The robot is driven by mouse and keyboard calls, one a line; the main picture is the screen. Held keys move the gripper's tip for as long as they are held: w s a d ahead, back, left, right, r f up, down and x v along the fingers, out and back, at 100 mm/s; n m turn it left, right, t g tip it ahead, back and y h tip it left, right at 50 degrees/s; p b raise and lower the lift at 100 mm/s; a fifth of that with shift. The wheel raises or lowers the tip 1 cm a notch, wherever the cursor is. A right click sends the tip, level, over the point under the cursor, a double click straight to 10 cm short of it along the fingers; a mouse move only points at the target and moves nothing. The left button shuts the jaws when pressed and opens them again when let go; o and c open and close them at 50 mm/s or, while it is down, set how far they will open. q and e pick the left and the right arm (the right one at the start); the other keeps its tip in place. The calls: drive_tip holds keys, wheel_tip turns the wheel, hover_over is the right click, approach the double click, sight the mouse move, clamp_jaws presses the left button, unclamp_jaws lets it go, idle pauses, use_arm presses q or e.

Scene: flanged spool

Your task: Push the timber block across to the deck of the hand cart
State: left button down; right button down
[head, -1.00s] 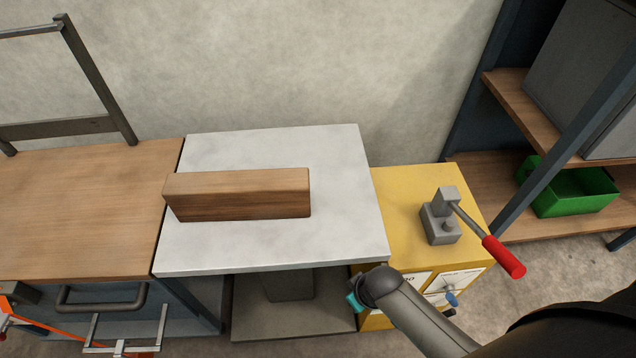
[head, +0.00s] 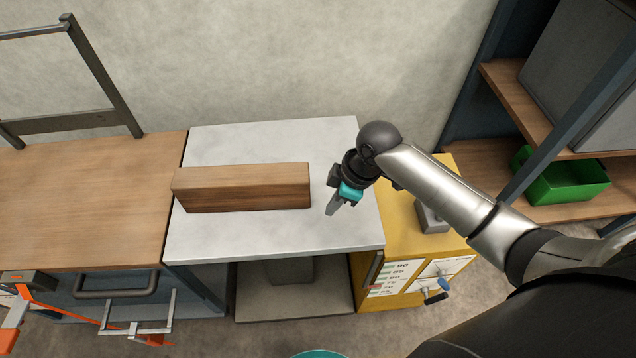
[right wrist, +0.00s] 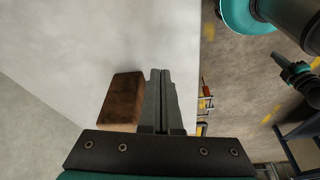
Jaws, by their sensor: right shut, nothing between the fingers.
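The timber block (head: 245,190) lies lengthwise on a light grey tabletop (head: 275,240). Its left end is at the edge facing the wooden deck (head: 80,200) of the hand cart. My right gripper (head: 333,208) is shut and empty, just right of the block's right end, with a small gap showing in the head view. In the right wrist view the shut fingers (right wrist: 160,100) are beside the block (right wrist: 122,100); contact cannot be told there. My left gripper is outside the head view; a small teal and dark part (right wrist: 297,74) in the right wrist view may be it.
A yellow cabinet (head: 375,265) adjoins the tabletop on the right, under my right arm. A shelf with a green bin (head: 565,185) is farther right. A plain wall is behind.

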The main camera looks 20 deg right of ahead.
drive_tip(key=w+d+r+n, duration=0.2)
drive_tip(key=w+d+r, duration=0.3)
drive_tip(key=d+r, duration=0.15)
drive_tip(key=shift+g, duration=0.3)
drive_tip(key=x, duration=0.3)
drive_tip(key=b+x, duration=0.1)
drive_tip(key=x, duration=0.3)
drive_tip(key=a+b+x, duration=0.1)
drive_tip(key=x, duration=0.2)
drive_tip(key=shift+s+f, duration=0.1)
drive_tip(key=a, duration=0.2)
drive_tip(key=w+a, duration=0.1)
drive_tip(key=shift+w+r, duration=0.1)
drive_tip(key=shift+r, duration=0.15)
drive_tip(key=shift+w+a, duration=0.1)
drive_tip(key=shift+a, duration=0.2)
